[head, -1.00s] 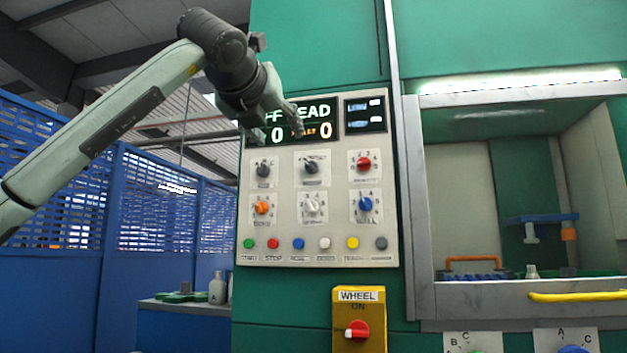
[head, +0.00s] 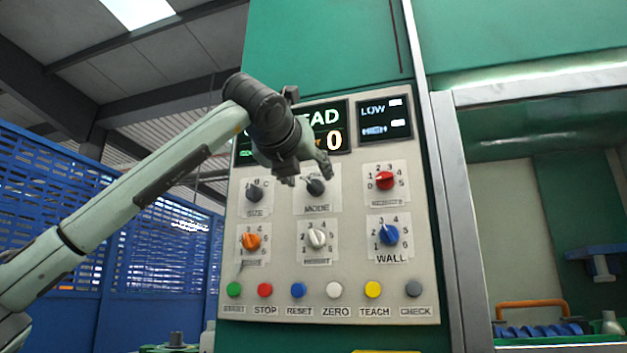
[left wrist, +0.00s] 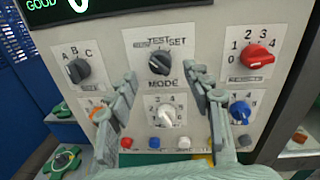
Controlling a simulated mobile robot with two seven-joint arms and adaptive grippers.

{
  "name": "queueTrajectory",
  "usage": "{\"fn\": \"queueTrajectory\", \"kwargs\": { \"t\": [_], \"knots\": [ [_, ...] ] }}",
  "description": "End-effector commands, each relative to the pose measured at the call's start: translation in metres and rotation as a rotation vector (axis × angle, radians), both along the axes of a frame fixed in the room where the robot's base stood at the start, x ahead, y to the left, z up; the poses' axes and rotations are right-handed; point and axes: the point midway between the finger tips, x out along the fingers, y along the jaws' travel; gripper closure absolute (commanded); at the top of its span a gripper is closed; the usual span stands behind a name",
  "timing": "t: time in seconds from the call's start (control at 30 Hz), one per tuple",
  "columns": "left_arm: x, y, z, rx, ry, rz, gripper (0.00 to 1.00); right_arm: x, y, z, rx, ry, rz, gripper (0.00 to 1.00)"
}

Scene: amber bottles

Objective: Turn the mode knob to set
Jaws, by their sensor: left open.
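The mode knob (head: 316,187) is a dark knob on the grey control panel (head: 290,275), top row centre. In the left wrist view the mode knob (left wrist: 160,64) shows whole above its MODE label, with TEST and SET printed above it, SET at the upper right. Its exact pointing is too small to tell. My left gripper (head: 308,174) is in front of the knob and partly covers its upper part in the head view. In the left wrist view my left gripper (left wrist: 162,76) is open, one finger on each side of the knob, apart from it. My right gripper is not in view.
Around it sit the size knob (head: 254,193), red knob (head: 384,180), orange knob (head: 251,241), white height knob (head: 317,239) and blue wall knob (head: 389,235). A row of buttons (head: 298,290) runs below. A display (head: 335,128) is above.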

Motion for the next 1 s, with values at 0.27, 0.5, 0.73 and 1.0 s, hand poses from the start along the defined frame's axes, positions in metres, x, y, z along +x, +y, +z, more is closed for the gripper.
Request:
{"fn": "queueTrajectory", "kwargs": {
  "t": [0.27,0.5,0.73,1.0],
  "knots": [
    [0.036,-0.010,0.001,-0.001,0.002,-0.001,0.50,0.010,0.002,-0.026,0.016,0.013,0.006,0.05],
    [0.043,-0.011,-0.001,0.000,0.001,0.000,0.50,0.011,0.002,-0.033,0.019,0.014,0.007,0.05],
    [0.042,-0.011,-0.001,0.000,0.001,0.000,0.64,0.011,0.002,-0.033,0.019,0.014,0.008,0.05],
    [0.042,-0.011,0.000,-0.001,0.001,0.000,0.97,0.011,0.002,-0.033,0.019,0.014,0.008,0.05]
  ]
}}
